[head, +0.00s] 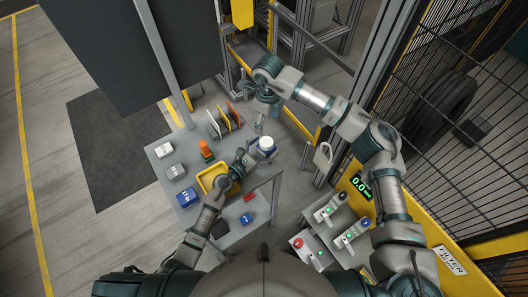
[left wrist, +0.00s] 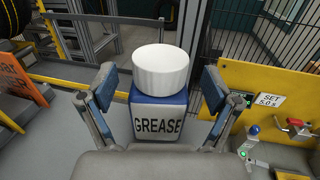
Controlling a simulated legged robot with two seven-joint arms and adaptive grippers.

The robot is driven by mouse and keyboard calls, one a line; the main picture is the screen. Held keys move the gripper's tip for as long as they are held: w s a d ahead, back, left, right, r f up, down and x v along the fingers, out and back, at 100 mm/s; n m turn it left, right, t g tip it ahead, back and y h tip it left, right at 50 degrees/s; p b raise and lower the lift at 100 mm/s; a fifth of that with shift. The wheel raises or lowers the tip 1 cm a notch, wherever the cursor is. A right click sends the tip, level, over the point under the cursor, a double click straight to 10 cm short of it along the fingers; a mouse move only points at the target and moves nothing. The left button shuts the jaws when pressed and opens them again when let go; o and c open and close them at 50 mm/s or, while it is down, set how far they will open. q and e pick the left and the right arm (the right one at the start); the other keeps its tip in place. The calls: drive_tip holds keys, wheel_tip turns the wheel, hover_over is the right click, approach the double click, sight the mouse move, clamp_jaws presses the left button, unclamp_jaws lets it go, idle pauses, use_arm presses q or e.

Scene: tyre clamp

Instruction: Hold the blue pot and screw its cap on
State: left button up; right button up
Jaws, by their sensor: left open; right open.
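The blue pot (left wrist: 160,122), marked GREASE, stands upright in the left wrist view. Its white ribbed cap (left wrist: 161,68) sits on top; I cannot tell whether it is screwed tight. In the head view the white cap (head: 267,143) shows near the right edge of the grey table, with a little of the blue pot (head: 268,154) below it. My left gripper (head: 252,156) is open beside the pot; its fingers (left wrist: 160,84) stand either side with gaps. My right gripper (head: 262,108) is open and empty, above and beyond the cap.
The grey table (head: 236,235) also holds a yellow tray (head: 205,181), a blue box (head: 186,197), an orange-topped item (head: 206,149) and upright coloured plates (head: 224,121). Control boxes (head: 340,218) and a mesh fence (head: 460,110) stand to the right.

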use_arm(q)
drive_tip(key=v, duration=1.2)
idle(0.3)
